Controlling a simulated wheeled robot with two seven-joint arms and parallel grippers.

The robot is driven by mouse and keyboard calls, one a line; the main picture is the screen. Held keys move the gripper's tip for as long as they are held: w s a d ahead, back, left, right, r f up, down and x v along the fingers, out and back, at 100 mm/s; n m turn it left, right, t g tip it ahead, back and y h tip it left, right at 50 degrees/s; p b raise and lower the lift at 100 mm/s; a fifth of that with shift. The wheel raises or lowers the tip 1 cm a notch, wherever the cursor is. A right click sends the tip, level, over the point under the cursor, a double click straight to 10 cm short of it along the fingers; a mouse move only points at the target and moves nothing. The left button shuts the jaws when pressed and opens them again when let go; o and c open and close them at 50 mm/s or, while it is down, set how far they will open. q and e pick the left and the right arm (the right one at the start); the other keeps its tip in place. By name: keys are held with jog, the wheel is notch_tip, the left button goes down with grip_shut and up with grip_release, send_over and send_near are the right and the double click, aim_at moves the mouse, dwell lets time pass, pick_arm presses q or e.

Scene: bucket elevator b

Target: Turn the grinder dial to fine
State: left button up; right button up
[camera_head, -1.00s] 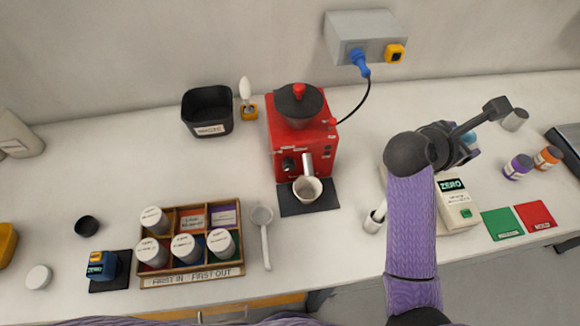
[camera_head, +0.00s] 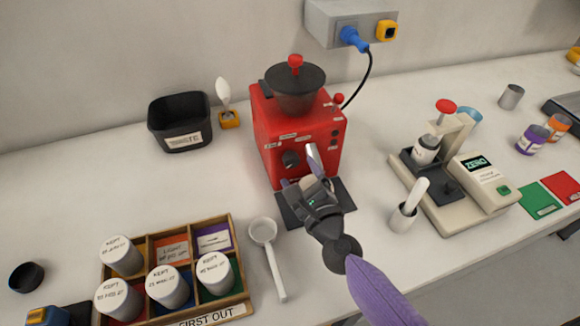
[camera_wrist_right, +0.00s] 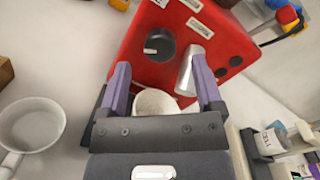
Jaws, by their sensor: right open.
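The red grinder (camera_head: 268,125) stands at the middle of the table with a dark hopper on top. Its black dial (camera_head: 290,159) is on the front face, left of the metal spout (camera_head: 314,160). In the right wrist view the dial (camera_wrist_right: 159,44) shows a light pointer mark at its left side. My right gripper (camera_head: 300,180) is in front of the grinder, just below the dial. It also shows in the right wrist view (camera_wrist_right: 163,85), open, its fingers apart from the dial. A white cup (camera_wrist_right: 155,102) sits below the spout, mostly hidden by the gripper. My left gripper is out of view.
A wooden rack (camera_head: 238,290) with several white-lidded jars stands front left, a scoop (camera_head: 270,255) beside it. A beige press with a scale (camera_head: 480,185) and a small white holder (camera_head: 403,217) stand to the right. A cable runs behind the grinder.

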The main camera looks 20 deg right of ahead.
aim_at(293, 164)
jog(key=shift+w+a, duration=0.1)
jog(key=shift+w, duration=1.45)
grip_shut()
